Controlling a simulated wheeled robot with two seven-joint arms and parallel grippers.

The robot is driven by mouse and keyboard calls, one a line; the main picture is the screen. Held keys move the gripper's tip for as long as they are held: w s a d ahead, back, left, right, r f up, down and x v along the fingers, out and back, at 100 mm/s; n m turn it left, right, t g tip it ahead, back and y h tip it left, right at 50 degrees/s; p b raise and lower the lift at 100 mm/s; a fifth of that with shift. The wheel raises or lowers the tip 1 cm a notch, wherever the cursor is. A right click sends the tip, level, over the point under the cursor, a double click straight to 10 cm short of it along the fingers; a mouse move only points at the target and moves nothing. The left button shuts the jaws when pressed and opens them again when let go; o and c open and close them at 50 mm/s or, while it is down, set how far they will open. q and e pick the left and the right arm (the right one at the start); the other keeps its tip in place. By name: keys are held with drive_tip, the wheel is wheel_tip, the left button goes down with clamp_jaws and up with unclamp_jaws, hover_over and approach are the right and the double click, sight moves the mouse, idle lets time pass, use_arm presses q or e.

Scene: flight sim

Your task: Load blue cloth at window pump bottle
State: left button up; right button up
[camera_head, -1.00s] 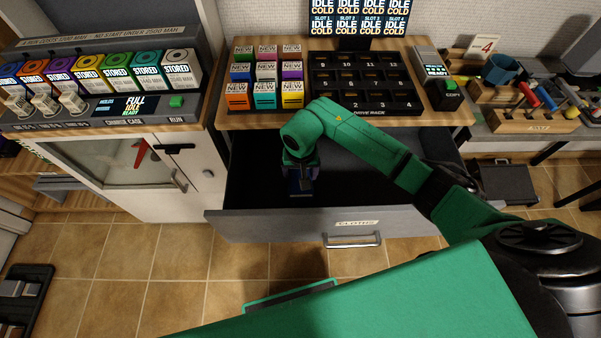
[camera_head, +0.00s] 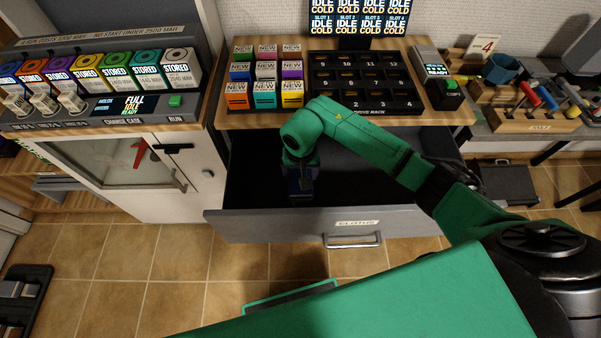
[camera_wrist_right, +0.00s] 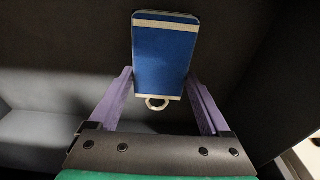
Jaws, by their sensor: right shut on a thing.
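My right gripper (camera_head: 301,186) reaches down into the open grey drawer (camera_head: 260,226) below the worktop. In the right wrist view, the purple fingers of the gripper (camera_wrist_right: 159,78) are shut on the blue cloth (camera_wrist_right: 163,50), a flat blue piece with cream bands and a pale ring at its near end. In the head view the cloth is hidden by the hand and the dark drawer. My left gripper is not in view. I cannot make out a window pump bottle.
The drawer has a label and a metal handle (camera_head: 352,240). Above it, the wooden worktop holds coloured boxes (camera_head: 265,78) and a black drive rack (camera_head: 365,82). A charge case (camera_head: 130,108) stands left; a tool block (camera_head: 530,120) stands right. The tiled floor before the drawer is partly clear.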

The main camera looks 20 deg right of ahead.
sight(301, 176)
drive_tip(key=shift+r+p, duration=2.1)
drive_tip(key=shift+r, duration=1.4)
